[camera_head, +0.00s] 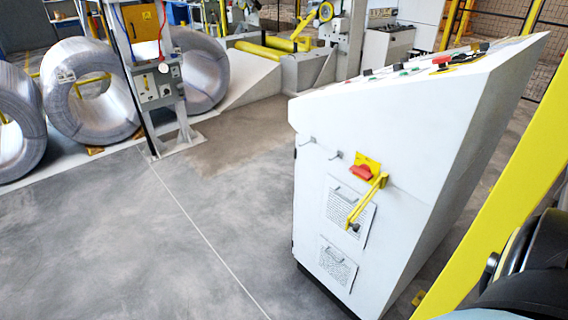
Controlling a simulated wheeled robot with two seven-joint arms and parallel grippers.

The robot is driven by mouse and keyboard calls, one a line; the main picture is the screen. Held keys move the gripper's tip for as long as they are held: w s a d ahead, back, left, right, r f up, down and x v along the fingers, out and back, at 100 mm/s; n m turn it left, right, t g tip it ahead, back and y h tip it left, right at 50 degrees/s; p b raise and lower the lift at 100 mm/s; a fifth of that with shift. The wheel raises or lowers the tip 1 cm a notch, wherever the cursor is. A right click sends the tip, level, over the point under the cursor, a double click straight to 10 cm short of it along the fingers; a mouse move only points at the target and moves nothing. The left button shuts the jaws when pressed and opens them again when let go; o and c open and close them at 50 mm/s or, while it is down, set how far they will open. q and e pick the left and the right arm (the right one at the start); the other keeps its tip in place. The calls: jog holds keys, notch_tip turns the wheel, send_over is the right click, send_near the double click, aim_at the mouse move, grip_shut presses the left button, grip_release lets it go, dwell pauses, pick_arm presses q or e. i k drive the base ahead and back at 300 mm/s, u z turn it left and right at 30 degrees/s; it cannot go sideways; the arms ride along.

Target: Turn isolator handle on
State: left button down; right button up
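The isolator handle (362,172) is a red knob on a yellow plate (373,162), on the front side of a white control cabinet (420,150) at the right of the head view. A yellow bar (366,203) reaches down from beside the knob and ends in a dark tip over a printed label. I cannot tell from this view whether the handle is on or off. Neither of my grippers shows in the view. A dark rounded part, which seems to be my own arm, fills the lower right corner.
Large wrapped coils (92,88) stand at the left behind a post with a grey control box (158,84). A yellow post (500,210) slants close along the right. The grey floor (130,230) left of the cabinet is clear. Buttons line the cabinet's sloped top.

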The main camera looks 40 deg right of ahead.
aim_at(363, 172)
jog(key=u, duration=0.25)
jog(key=i, duration=1.4)
jog(key=z, duration=2.1)
